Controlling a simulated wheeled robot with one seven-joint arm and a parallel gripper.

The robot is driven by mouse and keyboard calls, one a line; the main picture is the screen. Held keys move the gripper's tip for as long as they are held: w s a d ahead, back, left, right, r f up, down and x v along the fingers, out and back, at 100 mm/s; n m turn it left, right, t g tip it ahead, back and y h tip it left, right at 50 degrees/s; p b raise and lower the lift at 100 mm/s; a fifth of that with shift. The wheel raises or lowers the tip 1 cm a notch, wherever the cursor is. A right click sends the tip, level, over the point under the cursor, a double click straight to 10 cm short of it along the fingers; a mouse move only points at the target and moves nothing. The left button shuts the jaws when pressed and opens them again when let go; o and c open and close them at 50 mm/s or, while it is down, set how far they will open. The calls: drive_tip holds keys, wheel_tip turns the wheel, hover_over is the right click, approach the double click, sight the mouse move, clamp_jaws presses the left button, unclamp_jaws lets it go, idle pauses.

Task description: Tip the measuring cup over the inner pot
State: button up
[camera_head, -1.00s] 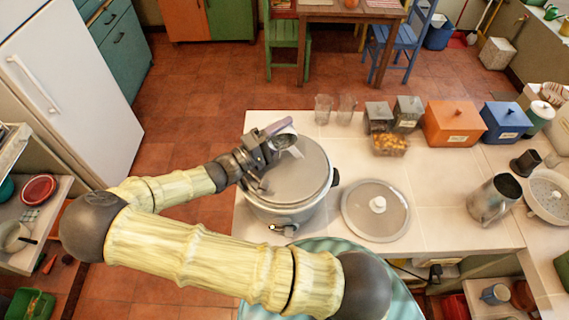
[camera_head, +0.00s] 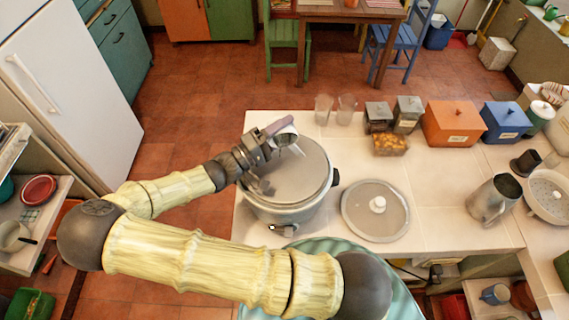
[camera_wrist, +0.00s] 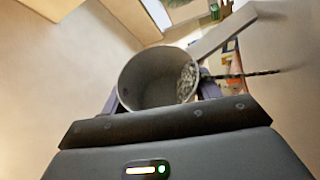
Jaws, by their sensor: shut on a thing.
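My gripper (camera_head: 270,142) is shut on the measuring cup (camera_head: 284,138), a small grey metal cup with a pale strip-like part on its far side. The cup is tilted and held above the open rice cooker. The wrist view shows the cup's round mouth (camera_wrist: 150,75), with whitish grainy contents against one inner side. The purple fingers of my gripper (camera_wrist: 160,96) stand on either side of it. The inner pot (camera_head: 290,178) is the wide grey round vessel in the cooker, below the cup. My gripper and its shadow cover part of it. I cannot tell whether grains lie inside.
The cooker's lid (camera_head: 375,211) lies on the counter to the right. A metal pitcher (camera_head: 494,200) stands farther right. Two clear glasses (camera_head: 335,109), an orange box (camera_head: 453,122) and a blue box (camera_head: 505,122) line the back. The counter between lid and pitcher is clear.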

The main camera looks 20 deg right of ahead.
drive_tip(key=shift+s+r+m, duration=0.2)
drive_tip(key=shift+r+m, duration=0.35)
drive_tip(key=shift+m, duration=0.05)
drive_tip(key=shift+s+m+g+h+b, duration=0.35)
drive_tip(key=shift+m+h+b, duration=0.2)
drive_tip(key=shift+m, duration=0.45)
idle(0.6)
drive_tip(key=shift+s+a+r+m+g, duration=0.1)
drive_tip(key=shift+r+m+g, duration=0.2)
drive_tip(key=shift+m, duration=0.2)
drive_tip(key=shift+w+n+p, duration=0.2)
drive_tip(key=shift+n+p, duration=0.1)
drive_tip(key=shift+n, duration=0.4)
drive_tip(key=f+n, duration=0.1)
drive_tip(key=w+f+n+t+y, duration=0.1)
drive_tip(key=n, duration=0.1)
drive_tip(key=f+n+t+y, duration=0.1)
drive_tip(key=shift+w+d+f+n+p, duration=0.2)
drive_tip(key=shift+w+n+p, duration=0.1)
drive_tip(key=shift+s+a+r+g, duration=0.1)
drive_tip(key=shift+a+g, duration=0.05)
drive_tip(key=shift+g, duration=0.1)
